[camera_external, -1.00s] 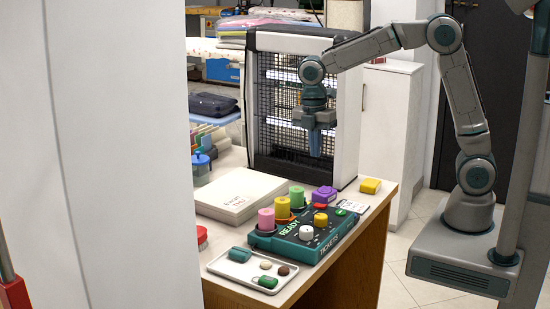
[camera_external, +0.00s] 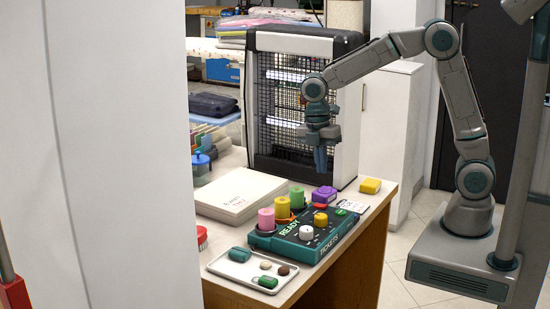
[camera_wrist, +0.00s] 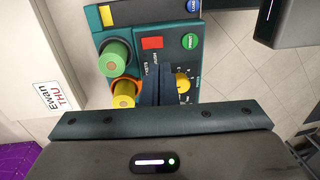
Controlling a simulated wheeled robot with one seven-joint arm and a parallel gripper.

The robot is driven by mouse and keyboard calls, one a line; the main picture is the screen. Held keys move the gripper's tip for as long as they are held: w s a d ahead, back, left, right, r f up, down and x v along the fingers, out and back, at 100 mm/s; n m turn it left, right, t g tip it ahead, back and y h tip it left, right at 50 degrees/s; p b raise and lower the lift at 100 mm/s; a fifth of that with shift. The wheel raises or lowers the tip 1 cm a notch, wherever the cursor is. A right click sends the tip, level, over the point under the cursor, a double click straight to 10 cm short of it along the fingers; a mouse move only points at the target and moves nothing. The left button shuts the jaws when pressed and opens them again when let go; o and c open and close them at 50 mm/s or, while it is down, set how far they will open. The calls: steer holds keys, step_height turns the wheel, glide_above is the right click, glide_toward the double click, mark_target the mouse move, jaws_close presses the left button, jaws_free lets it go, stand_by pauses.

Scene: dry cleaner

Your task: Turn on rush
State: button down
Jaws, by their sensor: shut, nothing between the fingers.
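The green ticket panel (camera_external: 290,243) lies on the counter, with "READY" on top and "TICKETS" on its front side. On it are a white knob (camera_external: 306,232), a yellow knob (camera_external: 320,219), a red button (camera_external: 320,206) and a green button (camera_external: 341,212).
Pink (camera_external: 266,219), yellow (camera_external: 283,207) and green (camera_external: 297,197) rolls stand along the panel's left edge. A heater with a wire grille (camera_external: 290,100) stands close behind my gripper. A white tray (camera_external: 235,272) lies in front.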

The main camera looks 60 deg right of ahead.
mark_target(325, 205)
steer(key=f, duration=0.6)
steer(key=s+f, duration=0.1)
steer(key=f, duration=0.2)
steer(key=shift+f, duration=0.2)
steer(key=shift+s, duration=0.1)
steer(key=shift+s+f, duration=0.1)
steer(key=shift+f, duration=0.15)
steer(key=shift+r, duration=0.1)
steer(key=shift+w+r, duration=0.15)
steer(key=shift+w, duration=0.7)
